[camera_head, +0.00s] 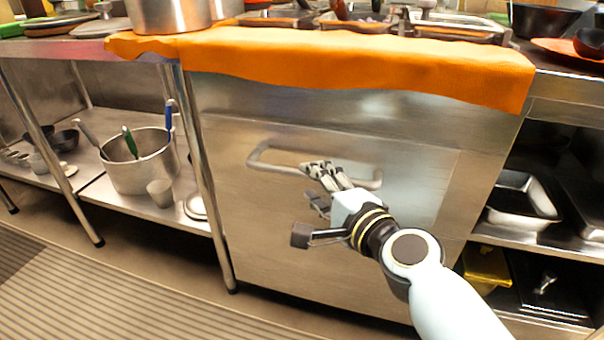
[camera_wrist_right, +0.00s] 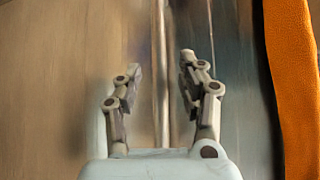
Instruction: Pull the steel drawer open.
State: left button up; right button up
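The steel drawer (camera_head: 265,235) has a broad brushed-metal front under the counter and looks closed. Its looped bar handle (camera_head: 270,168) runs across the upper part of the front. My right gripper (camera_head: 312,184) is at the handle's right half, with its fingers pointing toward the front. In the right wrist view the gripper (camera_wrist_right: 160,62) is open, its two fingers apart. The handle bar (camera_wrist_right: 162,100) shows as a thin upright line between them, and neither finger visibly touches it. My left gripper is in neither view.
An orange cloth (camera_head: 370,65) hangs over the counter edge above the drawer. Left is an open shelf with a steel pot (camera_head: 145,165) of utensils. Right is a shelf with a metal tray (camera_head: 520,200). The floor (camera_head: 130,295) before the drawer is clear.

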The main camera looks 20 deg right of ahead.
aim_at(307, 178)
jog(key=shift+x, duration=2.35)
jog(key=shift+c, duration=0.5)
grip_shut()
jog(key=shift+f, duration=0.1)
